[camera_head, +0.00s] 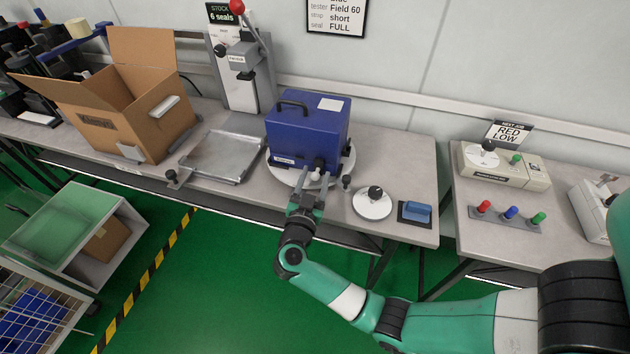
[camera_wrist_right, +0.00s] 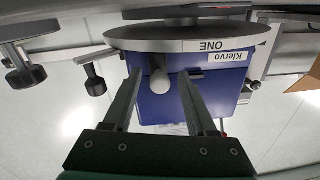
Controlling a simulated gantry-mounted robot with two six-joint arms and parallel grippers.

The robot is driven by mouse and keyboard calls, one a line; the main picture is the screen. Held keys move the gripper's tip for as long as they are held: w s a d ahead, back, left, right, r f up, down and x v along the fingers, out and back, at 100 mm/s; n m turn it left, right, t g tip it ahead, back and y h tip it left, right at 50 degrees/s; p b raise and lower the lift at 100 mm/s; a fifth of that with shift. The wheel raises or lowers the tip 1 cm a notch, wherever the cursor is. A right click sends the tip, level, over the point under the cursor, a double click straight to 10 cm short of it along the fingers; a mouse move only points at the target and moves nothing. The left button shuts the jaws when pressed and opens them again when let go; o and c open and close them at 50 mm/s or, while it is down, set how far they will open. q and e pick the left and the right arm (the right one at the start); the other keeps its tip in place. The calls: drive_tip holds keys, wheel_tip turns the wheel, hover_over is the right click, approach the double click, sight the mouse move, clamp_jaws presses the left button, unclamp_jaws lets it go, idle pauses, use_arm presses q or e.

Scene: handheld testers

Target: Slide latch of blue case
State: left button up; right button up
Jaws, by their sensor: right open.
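The blue case (camera_head: 309,125) stands upright on a round white turntable (camera_head: 281,176) on the bench. It has a black handle on top and a white label. A small latch knob (camera_head: 318,167) sits low on its front right. My right gripper (camera_head: 312,185) is right in front of that knob, with its fingers pointing at the case. In the right wrist view, which is upside down, my right gripper (camera_wrist_right: 160,76) is open, with a pale knob (camera_wrist_right: 160,82) between or just beyond its fingertips. Contact cannot be told. The left gripper is out of view.
A metal tray (camera_head: 222,157) and an open cardboard box (camera_head: 118,110) are left of the case; a lever press (camera_head: 240,75) stands behind. A white dial (camera_head: 371,204) and a blue block (camera_head: 417,211) are on the right. A gap separates the right bench.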

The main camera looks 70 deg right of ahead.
drive_tip(key=shift+d, duration=0.15)
clamp_jaws()
idle(1.4)
